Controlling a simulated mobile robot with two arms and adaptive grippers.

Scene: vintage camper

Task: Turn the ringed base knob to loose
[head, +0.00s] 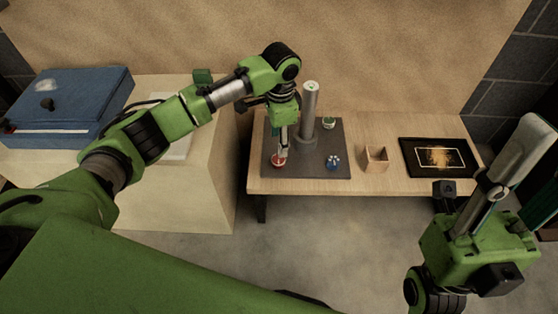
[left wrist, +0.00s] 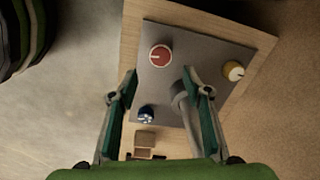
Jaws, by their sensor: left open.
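A dark grey plate (head: 264,139) carries an upright metal post (head: 310,105) with several knobs around its base. The red knob (head: 279,160) has a pale ring and a pale pointer line; it also shows in the left wrist view (left wrist: 160,55). A blue knob (head: 333,164) and a green-and-white knob (head: 329,123) stand to the right. My left gripper (head: 281,147) points down, open, over the red knob; contact is unclear. My right gripper (head: 490,185) is at the right, its jaws unclear.
The plate lies on a low wooden table (head: 300,187). A small open wooden box (head: 376,158) and a black tray (head: 408,160) with a glowing panel are to the right. A blue case (head: 75,95) rests on the pale counter (head: 190,190) at left. The wall rises behind.

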